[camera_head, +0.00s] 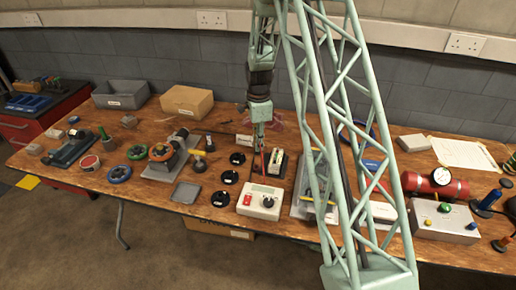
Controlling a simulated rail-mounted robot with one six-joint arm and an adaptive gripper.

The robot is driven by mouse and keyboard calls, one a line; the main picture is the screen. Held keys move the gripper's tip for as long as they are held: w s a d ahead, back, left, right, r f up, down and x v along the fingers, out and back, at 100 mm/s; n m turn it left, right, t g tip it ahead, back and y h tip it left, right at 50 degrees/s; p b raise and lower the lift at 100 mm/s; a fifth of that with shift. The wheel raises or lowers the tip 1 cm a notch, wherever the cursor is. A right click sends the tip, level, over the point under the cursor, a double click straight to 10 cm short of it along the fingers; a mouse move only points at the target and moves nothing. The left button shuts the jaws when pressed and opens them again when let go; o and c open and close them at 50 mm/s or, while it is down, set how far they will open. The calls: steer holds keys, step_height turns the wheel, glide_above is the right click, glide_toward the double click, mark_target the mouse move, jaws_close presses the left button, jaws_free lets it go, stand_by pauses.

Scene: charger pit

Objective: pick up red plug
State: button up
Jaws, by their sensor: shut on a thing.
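My gripper (260,138) points down over the middle of the wooden workbench (150,205). It is shut on a thin red piece, which I take for the red plug (262,163). The plug shows just below the fingers, beside the left edge of a dark block with a pale and green top (277,158). I cannot tell whether the plug touches the block or the bench. The fingertips are small and partly blurred.
A pale box with a red switch and a black knob (261,202) stands in front. Several black discs (231,177) lie to the left. My lattice arm hides part of the bench to the right. A cardboard box (187,102) stands at the back left.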

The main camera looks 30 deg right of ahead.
steer(key=shift+r, duration=0.15)
step_height(320, 180, up, 10)
steer(key=p, duration=0.2)
stand_by(0.6)
steer(key=shift+s+a+f, duration=0.1)
steer(key=shift+f, duration=0.1)
stand_by(0.5)
